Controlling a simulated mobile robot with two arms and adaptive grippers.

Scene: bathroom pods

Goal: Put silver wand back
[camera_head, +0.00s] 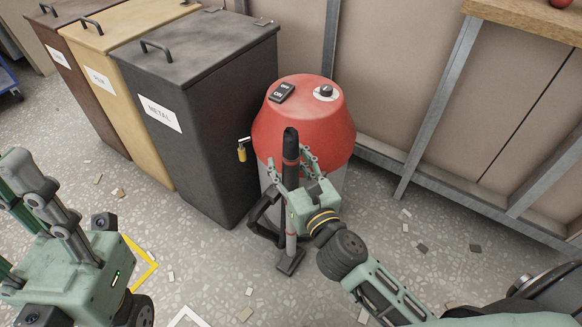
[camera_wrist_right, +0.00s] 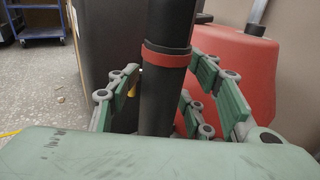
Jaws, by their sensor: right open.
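The silver wand (camera_head: 290,220) stands upright in front of the red-topped vacuum (camera_head: 300,115), with a black upper part, red bands and a dark foot at the floor. In the right wrist view its black upper part (camera_wrist_right: 166,105) rises between the fingers, with a red band above them. My right gripper (camera_head: 293,165) is open, with its fingers on both sides of the wand; gaps show beside it. A black hose or handle loop lies beside the wand's lower part. My left gripper (camera_head: 40,190) is at the left, away from the wand; its finger gap is unclear.
Black METAL bin (camera_head: 205,120), tan bin (camera_head: 110,90) and brown bin (camera_head: 70,60) stand left of the vacuum. A padlock (camera_head: 241,150) hangs on the black bin. A wooden-topped bench (camera_head: 535,15) is at right. Small debris lies on the open floor.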

